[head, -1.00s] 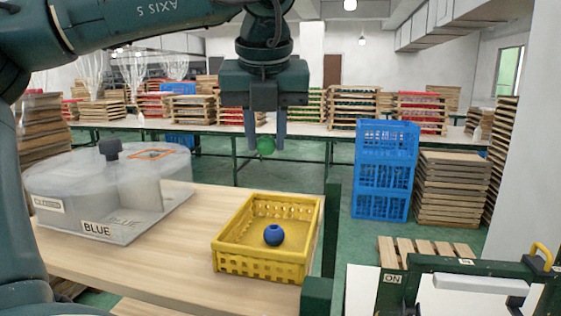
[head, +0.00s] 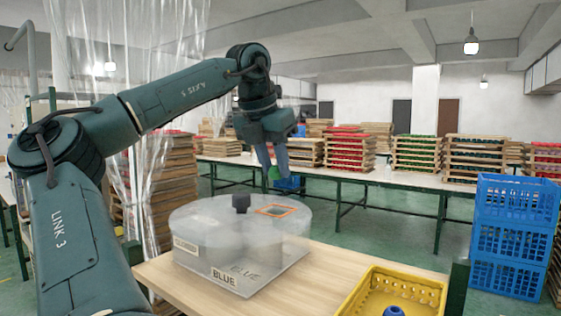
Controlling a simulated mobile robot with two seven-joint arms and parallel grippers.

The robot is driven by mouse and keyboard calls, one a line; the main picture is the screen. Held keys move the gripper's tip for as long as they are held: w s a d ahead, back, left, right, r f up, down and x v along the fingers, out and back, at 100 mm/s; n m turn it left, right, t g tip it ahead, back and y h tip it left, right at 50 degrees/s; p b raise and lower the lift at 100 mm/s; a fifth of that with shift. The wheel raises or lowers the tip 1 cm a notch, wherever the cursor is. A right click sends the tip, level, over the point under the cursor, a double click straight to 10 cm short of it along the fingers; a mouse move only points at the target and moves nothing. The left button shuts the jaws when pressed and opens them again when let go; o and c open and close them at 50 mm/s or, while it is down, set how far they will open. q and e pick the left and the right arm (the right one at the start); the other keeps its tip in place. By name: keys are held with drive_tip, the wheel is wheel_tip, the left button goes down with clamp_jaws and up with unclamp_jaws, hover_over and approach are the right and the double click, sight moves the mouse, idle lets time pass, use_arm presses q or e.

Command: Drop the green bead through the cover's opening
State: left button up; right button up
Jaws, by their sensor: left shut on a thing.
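My left gripper (head: 273,174) is shut on the green bead (head: 274,173), which shows partly between the fingertips. The gripper is tilted, and the bead hangs above the far right part of the clear round cover (head: 205,222). The cover's opening (head: 276,210) has an orange outline and appears below the bead in the picture. I cannot tell whether the bead is straight over it. A dark knob (head: 241,203) stands on the cover. My right gripper is not in view.
A label reading BLUE (head: 224,277) is on the container's front. A yellow basket (head: 362,292) with a blue bead (head: 394,311) stands at the table's right. Bare wooden table (head: 310,285) lies between them. Blue crates (head: 512,235) stand beyond on the right.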

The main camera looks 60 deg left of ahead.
sight(272, 177)
use_arm(q)
wheel_tip(272, 177, down, 3)
drive_tip(key=shift+f+b, duration=0.15)
drive_tip(key=shift+b, duration=0.95)
drive_tip(key=shift+f+b, duration=0.6)
drive_tip(key=shift+f, duration=0.1)
drive_tip(key=shift+f+b, duration=0.5)
drive_tip(key=shift+f, duration=0.05)
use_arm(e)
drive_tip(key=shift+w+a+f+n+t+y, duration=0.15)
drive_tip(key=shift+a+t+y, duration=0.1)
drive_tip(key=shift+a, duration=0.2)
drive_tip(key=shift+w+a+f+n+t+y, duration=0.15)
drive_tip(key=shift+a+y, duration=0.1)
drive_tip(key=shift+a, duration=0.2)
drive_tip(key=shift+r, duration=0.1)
use_arm(q)
drive_tip(key=o, duration=1)
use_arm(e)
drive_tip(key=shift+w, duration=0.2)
use_arm(q)
drive_tip(key=shift+r, duration=0.1)
